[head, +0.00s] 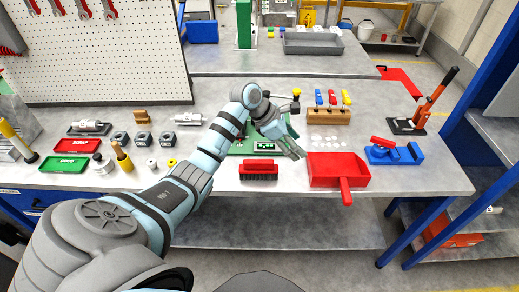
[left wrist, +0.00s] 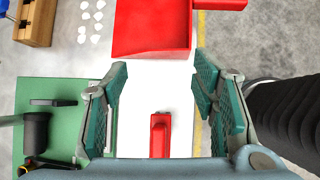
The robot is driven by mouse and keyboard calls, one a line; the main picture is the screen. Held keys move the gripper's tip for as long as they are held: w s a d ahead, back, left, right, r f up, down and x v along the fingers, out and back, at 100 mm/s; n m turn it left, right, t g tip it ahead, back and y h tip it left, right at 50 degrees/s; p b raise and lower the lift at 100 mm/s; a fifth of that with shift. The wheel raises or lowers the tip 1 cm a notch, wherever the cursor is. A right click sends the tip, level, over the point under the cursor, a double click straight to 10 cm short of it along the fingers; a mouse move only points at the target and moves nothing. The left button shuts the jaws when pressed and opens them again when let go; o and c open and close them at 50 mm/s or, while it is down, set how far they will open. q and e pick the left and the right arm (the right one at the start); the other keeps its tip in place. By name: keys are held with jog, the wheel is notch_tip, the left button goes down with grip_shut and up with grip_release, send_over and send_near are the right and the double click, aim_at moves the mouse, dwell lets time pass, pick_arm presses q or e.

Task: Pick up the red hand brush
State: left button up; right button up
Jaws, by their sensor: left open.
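The red hand brush (head: 258,168) lies on the grey workbench near its front edge, its dark bristles facing the front. In the left wrist view the red brush (left wrist: 160,135) shows as a narrow red bar between the two finger pads, apart from both. My left gripper (head: 293,148) is open and empty, just right of the brush in the head view. In the left wrist view the left gripper (left wrist: 158,82) has its teal-padded fingers spread wide. The lower end of the brush is cut off there by the gripper body. My right gripper is out of view.
A red dustpan (head: 337,168) stands right of the brush, its handle over the front edge. White scraps (head: 325,138) lie behind it. A blue vise-like tool (head: 394,153) stands further right.

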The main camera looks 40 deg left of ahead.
aim_at(259, 160)
pick_arm(q)
jog(key=s+a+g+y, duration=0.1)
jog(key=a, duration=0.2)
jog(key=s+a+g+y, duration=0.1)
jog(key=s+a, duration=0.1)
jog(key=a, duration=0.1)
jog(key=s+a+g+y, duration=0.1)
jog(key=s+a, duration=0.1)
jog(key=a, duration=0.1)
jog(key=shift+r+g, duration=0.25)
jog(key=shift+g, duration=0.15)
jog(key=shift+s+a+f+y+b, duration=0.3)
jog(key=shift+s+a+b, duration=0.2)
jog(key=shift+s+b, duration=0.1)
jog(key=shift+g, duration=0.3)
jog(key=f+b, duration=0.3)
jog(key=d+f+b, duration=0.1)
jog(key=f+b, duration=0.4)
jog(key=shift+w+d+f+b, duration=0.15)
jog(key=shift+w+f+b, duration=0.15)
jog(key=shift+w+f, duration=0.1)
jog(key=shift+f+b, duration=0.3)
jog(key=shift+b, duration=0.05)
notch_tip(259, 160, down, 4)
jog(key=shift+d+b, duration=0.15)
jog(key=shift+b, duration=0.25)
jog(key=c, duration=1.2)
jog(key=shift+c, duration=0.2)
jog(key=shift+r, duration=0.15)
